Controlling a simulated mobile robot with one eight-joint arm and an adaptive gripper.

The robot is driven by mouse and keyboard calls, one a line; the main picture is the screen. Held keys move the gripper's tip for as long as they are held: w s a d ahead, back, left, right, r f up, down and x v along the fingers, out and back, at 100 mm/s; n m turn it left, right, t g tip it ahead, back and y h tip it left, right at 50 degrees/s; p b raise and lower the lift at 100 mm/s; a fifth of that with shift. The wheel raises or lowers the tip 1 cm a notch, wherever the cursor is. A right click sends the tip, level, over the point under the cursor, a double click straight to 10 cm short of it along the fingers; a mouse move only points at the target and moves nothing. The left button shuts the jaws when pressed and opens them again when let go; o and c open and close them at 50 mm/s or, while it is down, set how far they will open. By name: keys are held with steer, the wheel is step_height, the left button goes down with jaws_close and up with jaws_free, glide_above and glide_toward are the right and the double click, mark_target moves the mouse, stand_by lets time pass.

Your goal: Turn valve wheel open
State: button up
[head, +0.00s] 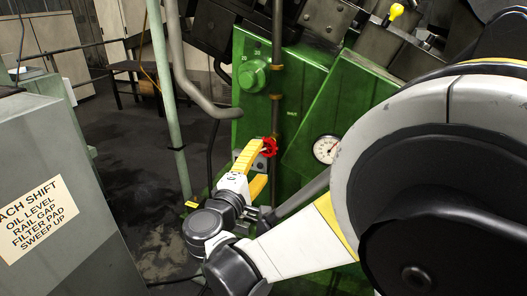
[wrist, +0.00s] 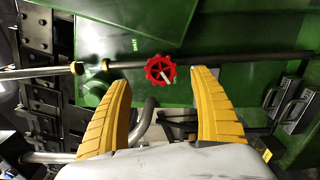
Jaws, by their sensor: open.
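The valve wheel is a small red handwheel with a scalloped rim and a pale stem or pointer at its centre. In the wrist view the valve wheel (wrist: 160,70) sits ahead of my fingers, between and beyond the tips, in front of a green panel and beside a horizontal pipe. In the head view the valve wheel (head: 269,147) shows just past the fingertips, partly hidden by them. My gripper (wrist: 161,77) has two yellow ribbed fingers spread wide and empty. It also shows in the head view (head: 262,153), reaching toward the green machine. Contact with the wheel is not visible.
The green machine (head: 252,110) carries a round gauge (head: 327,149) right of the wheel. A thin pipe (wrist: 230,59) runs past the wheel. A curved grey pipe (head: 184,70) and a pale green post (head: 165,90) stand left. A grey cabinet with a sign (head: 37,217) is at far left.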

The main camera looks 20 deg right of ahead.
steer(key=v, duration=0.4)
steer(key=shift+s, duration=0.1)
steer(key=s+d+f+m+g+y, duration=0.4)
steer(key=s+d+f+m+g, duration=0.2)
steer(key=s+d, duration=0.3)
steer(key=s+a+f+m+g+y, duration=0.1)
steer(key=s+a+f+m+y, duration=0.1)
steer(key=s+m+y, duration=0.4)
steer(key=s, duration=0.3)
steer(key=shift+s+f+y, duration=0.25)
steer(key=shift+s+y, duration=0.05)
steer(key=shift+s, duration=0.1)
stand_by(0.9)
